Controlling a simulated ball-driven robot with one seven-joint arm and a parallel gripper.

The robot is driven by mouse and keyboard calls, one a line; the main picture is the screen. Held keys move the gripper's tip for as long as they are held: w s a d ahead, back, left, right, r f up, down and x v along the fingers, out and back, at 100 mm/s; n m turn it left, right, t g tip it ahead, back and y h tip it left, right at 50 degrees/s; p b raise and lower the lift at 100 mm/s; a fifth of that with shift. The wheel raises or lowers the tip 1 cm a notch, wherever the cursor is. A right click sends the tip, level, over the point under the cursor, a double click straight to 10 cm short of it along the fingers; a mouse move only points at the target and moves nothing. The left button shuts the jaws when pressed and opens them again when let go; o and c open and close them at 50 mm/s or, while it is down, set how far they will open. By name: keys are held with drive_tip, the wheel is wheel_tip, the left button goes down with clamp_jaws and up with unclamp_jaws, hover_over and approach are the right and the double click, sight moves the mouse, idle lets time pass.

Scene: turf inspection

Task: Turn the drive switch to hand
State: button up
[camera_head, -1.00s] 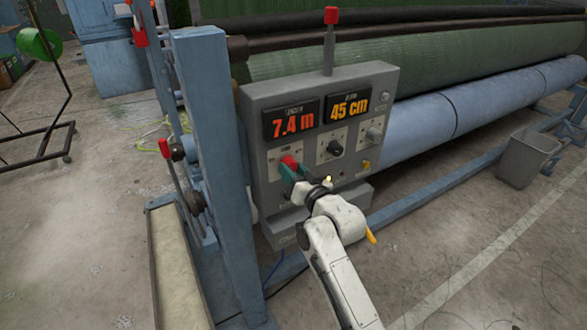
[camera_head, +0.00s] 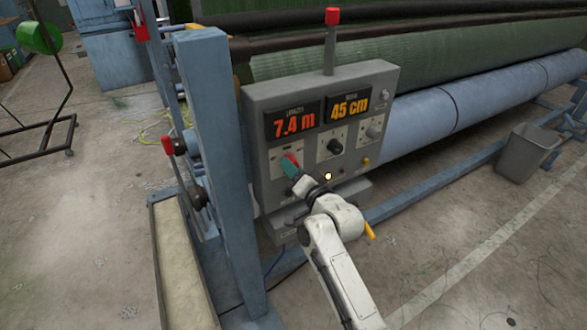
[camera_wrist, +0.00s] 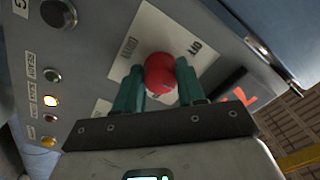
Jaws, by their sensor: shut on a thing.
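The drive switch is a red knob (camera_wrist: 161,73) on a white plate (camera_wrist: 165,28) on the grey control panel. My gripper (camera_wrist: 160,84) has its green fingers on both sides of the knob, closed on it. In the head view the red knob (camera_head: 291,157) shows only in part, at the tip of my gripper (camera_head: 289,167), on the lower left of the panel (camera_head: 262,190). Small dark words stand on the plate at two sides of the knob. They are too small and tilted to read surely, and I cannot tell which one the knob points to.
Two displays (camera_head: 293,121) read 7.4 m and 45 cm. A black knob (camera_head: 335,146) sits right of the switch. A blue post (camera_head: 218,160) stands close left; a grey bin (camera_head: 524,153) is at right.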

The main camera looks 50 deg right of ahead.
drive_tip(key=o, duration=1.1)
drive_tip(key=shift+c, duration=0.2)
drive_tip(key=b+v, duration=0.2)
drive_tip(key=v, duration=0.8)
drive_tip(key=shift+s, duration=0.4)
